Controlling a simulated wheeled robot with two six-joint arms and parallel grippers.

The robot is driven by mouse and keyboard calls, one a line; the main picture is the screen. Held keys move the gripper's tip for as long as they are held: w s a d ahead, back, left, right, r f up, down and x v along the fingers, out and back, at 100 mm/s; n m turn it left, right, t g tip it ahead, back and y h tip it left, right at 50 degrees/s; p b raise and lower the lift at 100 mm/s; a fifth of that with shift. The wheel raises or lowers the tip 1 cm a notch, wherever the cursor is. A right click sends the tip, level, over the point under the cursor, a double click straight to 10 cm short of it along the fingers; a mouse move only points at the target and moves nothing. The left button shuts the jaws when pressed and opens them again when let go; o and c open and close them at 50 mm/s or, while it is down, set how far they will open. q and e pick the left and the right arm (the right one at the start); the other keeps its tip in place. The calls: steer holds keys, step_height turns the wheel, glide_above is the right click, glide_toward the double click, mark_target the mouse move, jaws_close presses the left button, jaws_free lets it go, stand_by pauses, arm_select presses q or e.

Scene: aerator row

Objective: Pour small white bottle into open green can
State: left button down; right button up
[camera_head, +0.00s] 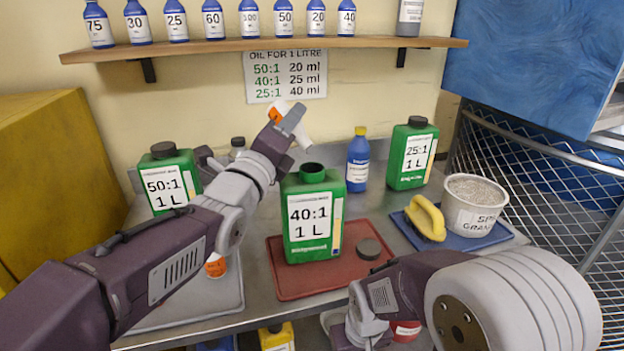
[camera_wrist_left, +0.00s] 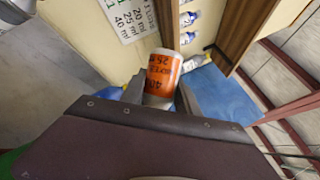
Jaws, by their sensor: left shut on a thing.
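My left gripper (camera_head: 290,122) is shut on the small white bottle (camera_head: 304,136), which has an orange part. It holds the bottle tilted, above the open green can (camera_head: 313,222) marked 40:1 1 L. In the left wrist view the bottle (camera_wrist_left: 162,72) shows its orange label between the fingers of my left gripper (camera_wrist_left: 160,95). The can stands upright on a red mat (camera_head: 290,283), its dark mouth uncovered. A dark round cap (camera_head: 369,249) lies beside it. I cannot tell whether liquid flows. My right arm reaches in at the lower right; its fingertips are out of view.
Capped green cans marked 50:1 (camera_head: 165,183) and 25:1 (camera_head: 412,155) stand left and right. A blue bottle (camera_head: 358,160) stands behind. A yellow brush (camera_head: 427,219) and a tub of granules (camera_head: 475,208) are at right. An orange-and-white item (camera_head: 215,265) is partly hidden by my left arm.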

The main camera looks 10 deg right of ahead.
arm_select(q)
steer(key=shift+s+d+f+m+h+b, duration=0.15)
steer(key=shift+f+m+h+b, duration=0.15)
steer(key=shift+f+m+b, duration=0.35)
steer(key=shift+s+d+r+m+h+b, duration=0.25)
steer(key=shift+s+r+m+h+b, duration=0.15)
steer(key=shift+m+b, duration=0.6)
steer(key=shift+r, duration=0.3)
arm_select(e)
step_height(320, 180, down, 4)
steer(key=shift+f, duration=0.25)
